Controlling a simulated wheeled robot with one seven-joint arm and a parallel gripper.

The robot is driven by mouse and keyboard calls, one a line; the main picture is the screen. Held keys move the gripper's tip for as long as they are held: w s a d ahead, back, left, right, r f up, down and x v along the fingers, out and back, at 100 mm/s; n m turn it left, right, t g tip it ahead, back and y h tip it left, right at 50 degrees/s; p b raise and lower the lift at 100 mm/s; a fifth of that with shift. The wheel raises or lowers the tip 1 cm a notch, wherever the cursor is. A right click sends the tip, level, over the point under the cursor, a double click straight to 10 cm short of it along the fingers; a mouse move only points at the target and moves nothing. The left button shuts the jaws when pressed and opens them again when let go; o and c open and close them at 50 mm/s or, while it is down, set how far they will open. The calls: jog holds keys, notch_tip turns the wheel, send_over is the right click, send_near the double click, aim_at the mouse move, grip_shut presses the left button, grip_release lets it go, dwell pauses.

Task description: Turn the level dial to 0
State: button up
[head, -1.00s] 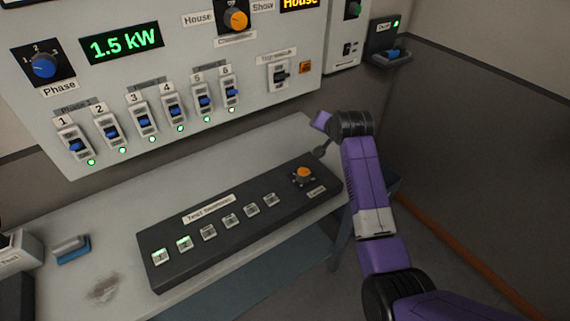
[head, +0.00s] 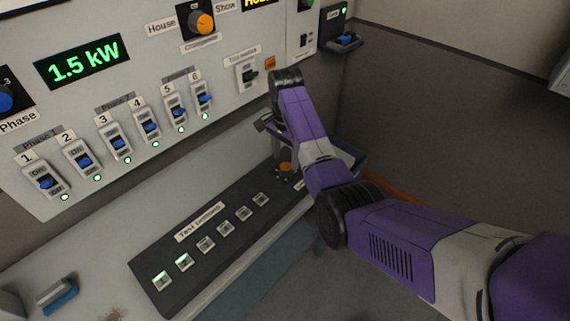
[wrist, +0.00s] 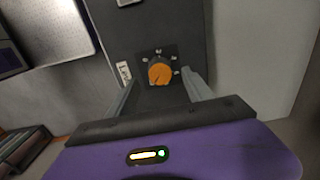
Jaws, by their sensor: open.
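The level dial is an orange knob (head: 286,167) on a dark square plate at the far right end of the black test dimmers console (head: 150,268). In the wrist view the orange knob (wrist: 160,73) shows whole, with small marks around it too blurred to read. My gripper (wrist: 161,92) is open, with one finger on each side of the knob in that view. The fingers appear just above or around the knob; contact cannot be made out. In the head view my gripper (head: 280,140) points down at the dial and partly hides its plate and label.
A row of small buttons (head: 205,243) runs along the console, the two nearest lit green. The wall panel above carries blue switches (head: 117,143), a 1.5 kW display (head: 83,61) and another orange knob (head: 202,23). A blue-handled block (head: 58,293) lies at the bench's left.

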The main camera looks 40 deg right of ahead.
aim_at(286, 166)
jog(key=shift+f, duration=2.05)
grip_shut()
